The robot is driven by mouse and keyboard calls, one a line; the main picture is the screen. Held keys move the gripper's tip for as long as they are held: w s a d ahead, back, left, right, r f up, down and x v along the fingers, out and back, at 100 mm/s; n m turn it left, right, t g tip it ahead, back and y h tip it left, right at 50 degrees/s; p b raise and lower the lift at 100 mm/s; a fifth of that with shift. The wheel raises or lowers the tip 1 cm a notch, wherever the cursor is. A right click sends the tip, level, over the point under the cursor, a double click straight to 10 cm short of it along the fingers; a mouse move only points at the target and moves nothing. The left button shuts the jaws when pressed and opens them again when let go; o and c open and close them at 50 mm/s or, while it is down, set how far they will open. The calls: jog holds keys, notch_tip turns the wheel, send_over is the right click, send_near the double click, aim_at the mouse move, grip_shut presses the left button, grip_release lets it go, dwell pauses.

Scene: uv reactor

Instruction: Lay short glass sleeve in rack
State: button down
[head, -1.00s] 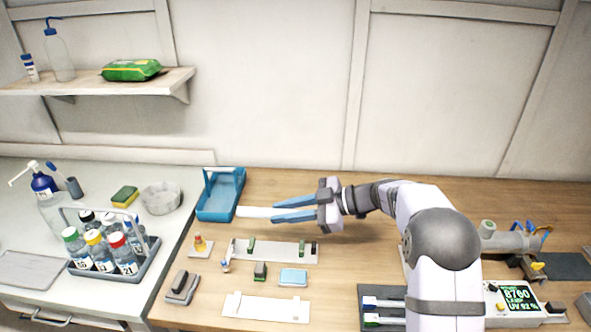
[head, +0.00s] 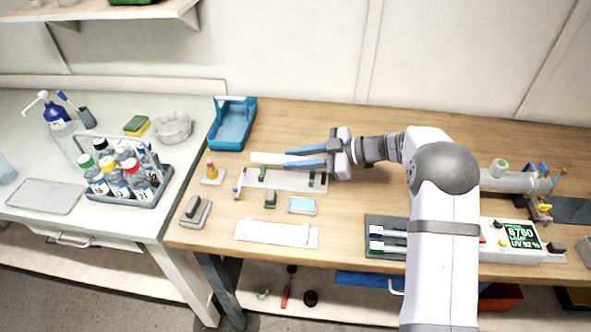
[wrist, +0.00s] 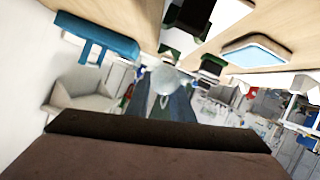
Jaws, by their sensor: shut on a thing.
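My gripper (head: 287,158) is shut on the short glass sleeve (head: 265,158), a pale tube pointing left out of its blue fingers. In the wrist view, the sleeve (wrist: 165,79) shows as a rounded translucent end between my gripper's fingers (wrist: 164,103). In the head view, the sleeve appears just behind a grey plate (head: 290,184) with two green uprights, which looks like the rack. The sleeve seems to be above the table; its exact height is unclear. The part between the fingers is hidden.
A blue caddy (head: 233,125) stands behind and left. A blue-topped pad (head: 302,205), a white plate (head: 250,231) and a dark stapler-like block (head: 194,211) lie in front. A dark tray (head: 370,222) with tubes and a meter (head: 523,237) are at right.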

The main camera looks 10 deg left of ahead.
aim_at(297, 181)
jog(key=shift+f+p, duration=0.85)
jog(key=shift+f, duration=1.45)
jog(key=c, duration=1.6)
grip_release()
jog(key=shift+o, duration=0.2)
jog(key=shift+d+f+b, duration=0.1)
jog(key=shift+f+b, duration=0.2)
jog(key=shift+b, duration=0.2)
jog(key=b+v, duration=0.2)
jog(key=v, duration=0.4)
jog(key=shift+d+r, duration=0.2)
jog(key=shift+d, duration=0.05)
jog(key=shift+o, duration=0.5)
jog(key=shift+s+d+r, duration=0.15)
jog(key=shift+d, duration=0.15)
